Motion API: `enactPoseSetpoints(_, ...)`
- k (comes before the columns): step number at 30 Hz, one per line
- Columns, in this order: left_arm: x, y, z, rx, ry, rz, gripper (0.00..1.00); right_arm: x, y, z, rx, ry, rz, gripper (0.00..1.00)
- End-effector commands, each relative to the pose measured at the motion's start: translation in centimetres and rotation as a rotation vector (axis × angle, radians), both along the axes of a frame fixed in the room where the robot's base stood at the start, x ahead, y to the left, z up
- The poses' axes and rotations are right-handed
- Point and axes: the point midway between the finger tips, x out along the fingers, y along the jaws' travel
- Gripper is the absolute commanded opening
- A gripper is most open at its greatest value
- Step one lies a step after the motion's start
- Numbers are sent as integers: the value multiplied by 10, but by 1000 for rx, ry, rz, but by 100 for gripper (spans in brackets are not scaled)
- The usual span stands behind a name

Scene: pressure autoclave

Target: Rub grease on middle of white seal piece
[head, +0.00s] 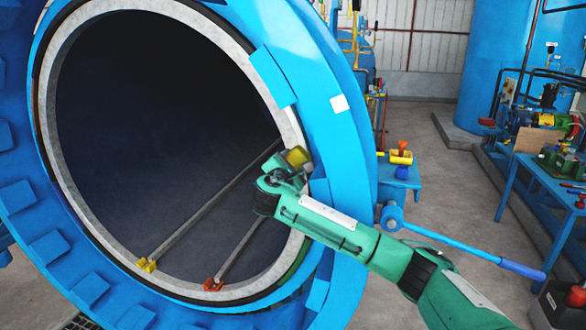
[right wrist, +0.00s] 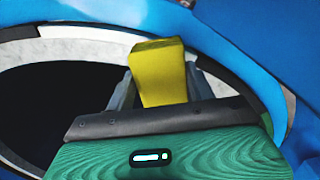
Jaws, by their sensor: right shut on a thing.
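The white seal piece (head: 47,125) is a grey-white ring around the dark round mouth of the blue autoclave in the head view. Part of it also shows in the right wrist view (right wrist: 85,53), behind the fingers. My right gripper (head: 290,168) is at the ring's right side, at about mid-height. It is shut on a yellow block (head: 298,156), which sticks out past the fingers in the right wrist view (right wrist: 161,72). The block lies over or very near the ring; I cannot tell whether it touches. Any grease is not discernible. My left gripper is out of view.
Two rails run inside the chamber, ending at a yellow bracket (head: 147,264) and a red bracket (head: 212,284). A blue handle bar (head: 470,250) juts out at the right. A blue table (head: 560,185) with tools stands at the far right, with open floor before it.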

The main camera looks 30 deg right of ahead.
Motion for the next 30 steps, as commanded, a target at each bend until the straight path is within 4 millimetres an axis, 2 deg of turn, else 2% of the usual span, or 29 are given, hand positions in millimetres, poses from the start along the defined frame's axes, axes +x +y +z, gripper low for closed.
enactPoseSetpoints(18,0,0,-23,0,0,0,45,34,-42,0,0,-2,-4,36)
enactPoseSetpoints(30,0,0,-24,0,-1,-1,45,38,-46,1,0,-2,-3,36)
